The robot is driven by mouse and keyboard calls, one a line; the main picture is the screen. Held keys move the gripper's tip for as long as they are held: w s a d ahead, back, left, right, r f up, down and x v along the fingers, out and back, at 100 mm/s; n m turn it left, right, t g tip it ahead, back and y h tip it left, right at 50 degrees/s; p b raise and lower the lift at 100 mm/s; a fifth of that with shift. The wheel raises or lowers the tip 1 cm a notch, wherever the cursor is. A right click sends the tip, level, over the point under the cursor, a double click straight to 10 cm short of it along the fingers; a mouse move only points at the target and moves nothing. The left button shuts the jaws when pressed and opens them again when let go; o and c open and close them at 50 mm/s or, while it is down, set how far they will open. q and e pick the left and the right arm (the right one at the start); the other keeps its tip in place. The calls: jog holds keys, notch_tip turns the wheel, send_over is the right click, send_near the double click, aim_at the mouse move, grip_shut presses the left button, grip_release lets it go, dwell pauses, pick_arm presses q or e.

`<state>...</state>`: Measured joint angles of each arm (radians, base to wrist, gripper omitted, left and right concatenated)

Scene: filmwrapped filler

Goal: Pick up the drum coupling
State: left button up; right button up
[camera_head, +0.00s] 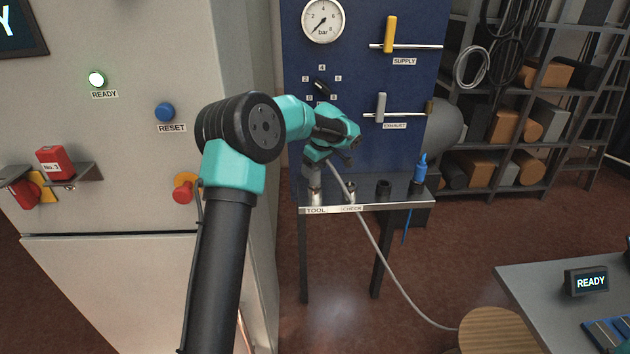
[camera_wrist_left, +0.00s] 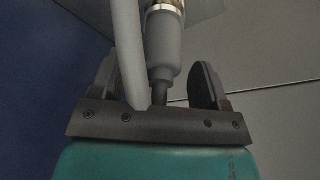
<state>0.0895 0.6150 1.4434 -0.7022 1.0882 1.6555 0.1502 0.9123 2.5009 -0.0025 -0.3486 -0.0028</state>
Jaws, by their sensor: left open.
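A grey cylindrical fitting with a metal collar (camera_head: 315,188), which looks like the drum coupling, stands at the left end of the tool shelf (camera_head: 372,207). In the left wrist view its grey body (camera_wrist_left: 163,45) is between the two fingers of my left gripper (camera_wrist_left: 153,82). The fingers are open, with a visible gap on the right; contact cannot be made out. A pale hose (camera_wrist_left: 129,50) runs in front of the fitting there. In the head view my left gripper (camera_head: 314,168) is over the fitting and hides its upper part. My right gripper is not in view.
A metal-topped fitting (camera_head: 351,190), a dark holder (camera_head: 384,188) and a blue nozzle (camera_head: 421,168) are farther right on the shelf. A grey hose (camera_head: 378,245) hangs toward a round wooden top (camera_head: 490,332). The blue panel (camera_head: 360,75) stands close behind.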

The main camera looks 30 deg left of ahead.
pick_arm(q)
jog(key=shift+x, duration=0.95)
jog(key=c, duration=1.1)
